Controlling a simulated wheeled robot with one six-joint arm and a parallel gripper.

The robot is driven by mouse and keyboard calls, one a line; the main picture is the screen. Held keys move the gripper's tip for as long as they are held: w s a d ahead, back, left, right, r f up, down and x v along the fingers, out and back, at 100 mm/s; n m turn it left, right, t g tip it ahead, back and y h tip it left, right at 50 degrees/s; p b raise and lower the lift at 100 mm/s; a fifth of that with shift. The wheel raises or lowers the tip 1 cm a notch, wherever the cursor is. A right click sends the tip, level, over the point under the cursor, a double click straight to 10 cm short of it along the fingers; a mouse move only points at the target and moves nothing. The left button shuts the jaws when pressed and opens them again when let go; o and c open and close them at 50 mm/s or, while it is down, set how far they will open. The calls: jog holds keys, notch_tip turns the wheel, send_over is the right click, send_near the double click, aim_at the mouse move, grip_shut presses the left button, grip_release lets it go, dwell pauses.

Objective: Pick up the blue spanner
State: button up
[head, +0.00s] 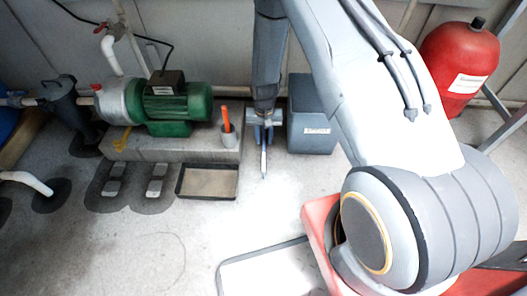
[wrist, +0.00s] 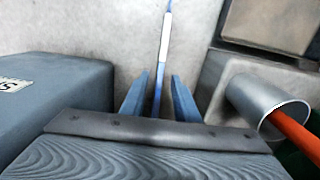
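The blue spanner (head: 263,163) shows in the head view below my gripper (head: 263,136), as a thin blue and pale piece pointing toward the front. In the wrist view the spanner (wrist: 164,40) runs from the top edge down between the two blue fingers of my gripper (wrist: 159,77). The middle of its handle is whitish and its ends are blue. The gripper is open, with a gap showing on each side of the spanner. Its near end is hidden behind the gripper body. I cannot tell the height of the fingers over it.
A dark grey box (head: 311,125) stands close to the right of the gripper. On the left are a concrete plinth (head: 172,149) with a green pump (head: 172,108), a grey cup (head: 228,136) holding an orange-handled tool, and a shallow tray (head: 207,181).

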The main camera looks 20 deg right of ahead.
jog(key=f+b, duration=0.4)
jog(key=f, duration=0.3)
jog(key=shift+w+f, duration=0.15)
jog(key=shift+w, duration=0.05)
grip_shut()
